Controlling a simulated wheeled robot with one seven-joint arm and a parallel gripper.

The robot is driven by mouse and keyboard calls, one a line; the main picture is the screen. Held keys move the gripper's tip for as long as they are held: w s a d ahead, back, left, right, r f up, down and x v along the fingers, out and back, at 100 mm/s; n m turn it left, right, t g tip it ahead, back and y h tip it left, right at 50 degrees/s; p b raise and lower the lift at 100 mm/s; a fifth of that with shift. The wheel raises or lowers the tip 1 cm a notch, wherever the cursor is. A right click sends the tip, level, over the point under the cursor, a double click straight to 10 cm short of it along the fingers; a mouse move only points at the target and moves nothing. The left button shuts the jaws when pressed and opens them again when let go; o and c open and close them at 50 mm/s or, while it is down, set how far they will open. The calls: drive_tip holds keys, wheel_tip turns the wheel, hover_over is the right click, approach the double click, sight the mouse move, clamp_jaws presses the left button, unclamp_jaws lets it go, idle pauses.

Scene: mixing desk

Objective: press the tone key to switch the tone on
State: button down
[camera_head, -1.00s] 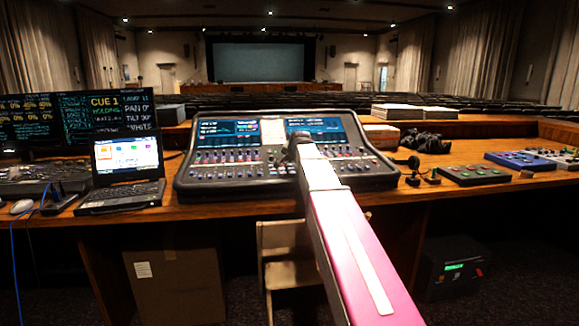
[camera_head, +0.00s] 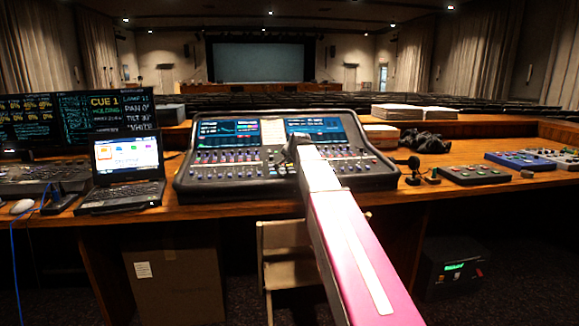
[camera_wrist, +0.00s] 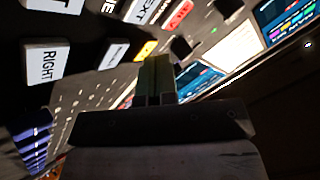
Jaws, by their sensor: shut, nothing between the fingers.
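The mixing console (camera_head: 215,181) stands in the middle of the desk with its two screens lit. My gripper (camera_head: 297,144) is over the middle of the console, at the far end of my pink and white arm. In the wrist view my gripper (camera_wrist: 155,66) is shut and empty, its fingertips close to the console's key panel. Around them are a yellow key (camera_wrist: 145,50), a red key (camera_wrist: 180,14), a white key marked RIGHT (camera_wrist: 45,62) and other white keys. I cannot tell which is the tone key, nor whether the fingertips touch anything.
A laptop (camera_head: 126,170) stands left of the console, with monitors (camera_head: 105,117) behind it. On the right are a small desk microphone (camera_head: 413,167), a black button box (camera_head: 474,174) and a blue box (camera_head: 531,160). A chair (camera_head: 285,240) is below the desk front.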

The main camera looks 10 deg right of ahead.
sight(291, 166)
idle(0.3)
drive_tip(key=shift+s+r, duration=0.1)
drive_tip(key=shift+r, duration=0.65)
drive_tip(key=shift+r, duration=0.15)
drive_tip(key=shift+s+r, duration=0.15)
drive_tip(key=shift+r, duration=1.05)
drive_tip(key=shift+s+r, duration=0.1)
drive_tip(key=shift+r, duration=1.05)
drive_tip(key=shift+s, duration=0.1)
